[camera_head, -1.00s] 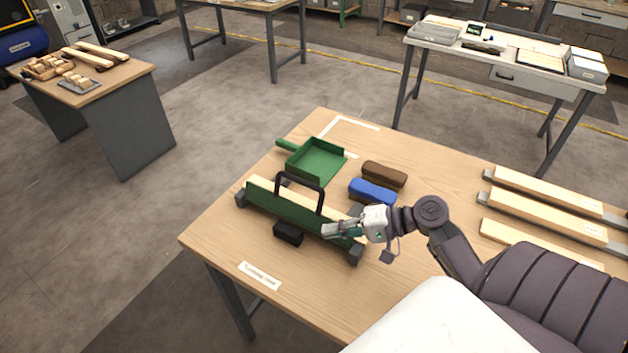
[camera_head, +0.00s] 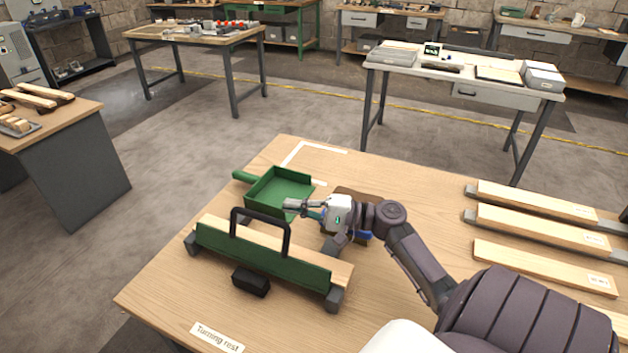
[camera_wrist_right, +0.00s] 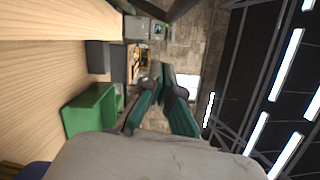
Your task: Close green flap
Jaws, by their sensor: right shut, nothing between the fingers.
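A long green flap (camera_head: 262,257) stands along the near side of a pale wooden board (camera_head: 340,268) on the table. A black arched handle (camera_head: 288,235) rises over the board and flap. A small black block (camera_head: 250,282) sits against the flap's near face. Grey end blocks support both ends. My right gripper (camera_head: 288,208) is shut and empty, beyond the board's right half and above the table, apart from the flap. Its teal fingers also show in the right wrist view (camera_wrist_right: 160,98), where the flap is not seen. My left gripper is out of view.
A green dustpan (camera_head: 278,191) lies just beyond my right gripper; it also shows in the right wrist view (camera_wrist_right: 90,112). A brown and a blue brush are partly hidden behind my wrist. Wooden boards (camera_head: 535,228) lie at the right.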

